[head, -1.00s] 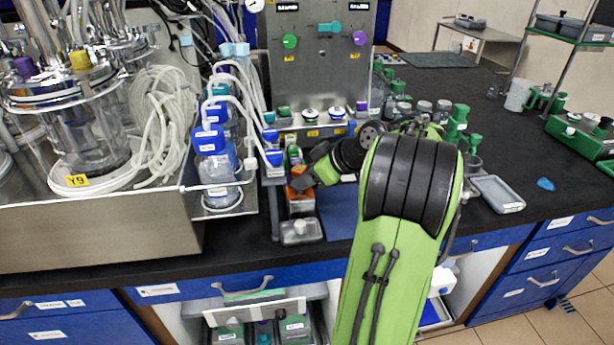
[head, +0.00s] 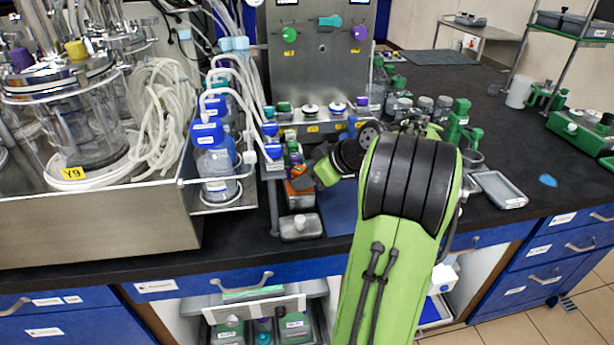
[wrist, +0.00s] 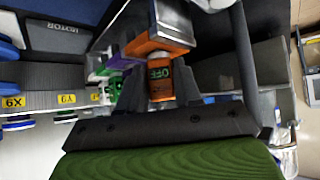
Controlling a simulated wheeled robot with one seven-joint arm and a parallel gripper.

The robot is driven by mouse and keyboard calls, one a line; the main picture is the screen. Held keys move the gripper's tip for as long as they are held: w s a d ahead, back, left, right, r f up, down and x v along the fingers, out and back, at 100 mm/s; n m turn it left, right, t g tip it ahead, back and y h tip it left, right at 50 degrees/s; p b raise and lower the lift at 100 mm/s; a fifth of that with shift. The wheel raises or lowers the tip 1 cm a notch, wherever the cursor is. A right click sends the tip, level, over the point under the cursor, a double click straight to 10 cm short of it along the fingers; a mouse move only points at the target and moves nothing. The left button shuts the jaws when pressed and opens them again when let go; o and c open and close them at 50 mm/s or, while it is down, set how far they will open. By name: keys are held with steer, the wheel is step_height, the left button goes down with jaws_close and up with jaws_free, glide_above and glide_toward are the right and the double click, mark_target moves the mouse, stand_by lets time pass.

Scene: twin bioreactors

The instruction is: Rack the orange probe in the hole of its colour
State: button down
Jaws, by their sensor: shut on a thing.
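My gripper (wrist: 159,92) is at the middle of the wrist view, with its two dark fingers closed on the orange probe (wrist: 160,80). The probe has an orange body with a dark panel and green lettering. Its far end meets or overlaps an orange block (wrist: 152,47), and I cannot tell whether it is inside a hole. Purple (wrist: 112,63) and green (wrist: 97,75) parts stand in line beside the orange block. In the head view my gripper (head: 303,177) is over the bench by a small orange-fronted box (head: 299,195); my arm hides part of this area.
A grey lidded container (head: 300,227) sits at the bench front. Blue-capped bottles (head: 213,160) stand close on the left, with tubing. A steel panel (head: 318,60) rises behind. Green-topped vessels (head: 461,115) and a grey tray (head: 498,190) are to the right.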

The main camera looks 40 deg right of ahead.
steer(key=c, duration=0.7)
jaws_free()
steer(key=shift+s, duration=0.1)
steer(key=p+v, duration=0.7)
steer(key=v, duration=0.8)
steer(key=shift+r, duration=0.25)
steer(key=shift+s+d, duration=0.1)
steer(key=shift+s, duration=0.05)
